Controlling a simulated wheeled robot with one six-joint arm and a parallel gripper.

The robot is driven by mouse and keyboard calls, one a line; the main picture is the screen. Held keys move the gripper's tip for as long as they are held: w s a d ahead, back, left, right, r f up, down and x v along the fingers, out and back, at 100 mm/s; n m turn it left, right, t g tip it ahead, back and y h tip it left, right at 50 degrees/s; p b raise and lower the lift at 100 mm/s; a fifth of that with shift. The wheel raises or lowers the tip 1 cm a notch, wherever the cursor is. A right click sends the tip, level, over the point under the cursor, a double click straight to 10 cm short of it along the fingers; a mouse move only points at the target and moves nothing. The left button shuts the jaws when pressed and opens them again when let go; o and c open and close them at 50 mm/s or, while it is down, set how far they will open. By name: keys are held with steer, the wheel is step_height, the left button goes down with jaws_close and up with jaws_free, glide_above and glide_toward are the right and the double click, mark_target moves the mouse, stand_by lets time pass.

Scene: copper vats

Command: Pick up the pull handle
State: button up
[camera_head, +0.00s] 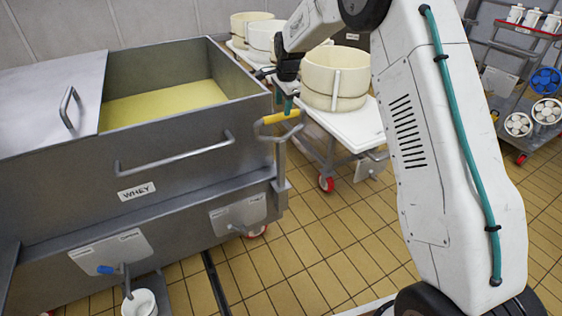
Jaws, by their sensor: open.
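A pull handle with a yellow grip (281,117) and a bent grey metal frame sticks out at the right corner of the steel whey vat (190,160). My gripper (283,100) is dark with teal fingertips and points down just above the yellow grip. It is open and holds nothing. I cannot tell whether the fingertips touch the grip. My white arm comes down from the upper right and covers part of the scene behind it.
Cream round tubs (318,97) stand on a white-topped trolley (352,128) right behind the handle. A long bar (175,160) runs along the vat's front, and a lid with its own handle (68,107) covers its left. The tiled floor (310,250) in front is clear.

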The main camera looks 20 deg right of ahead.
steer(key=shift+w+f, duration=0.2)
steer(key=shift+f, duration=0.25)
steer(key=shift+w+f, duration=0.2)
steer(key=shift+f, duration=0.25)
steer(key=shift+w+a+f, duration=0.1)
steer(key=shift+w+f, duration=0.1)
steer(key=shift+f, duration=0.9)
steer(key=shift+w+f, duration=0.25)
steer(key=shift+f, duration=0.85)
steer(key=shift+w+a+f, duration=0.1)
steer(key=shift+w+f, duration=0.1)
steer(key=shift+f, duration=0.9)
steer(key=shift+f, duration=0.25)
jaws_close()
steer(key=shift+r, duration=0.1)
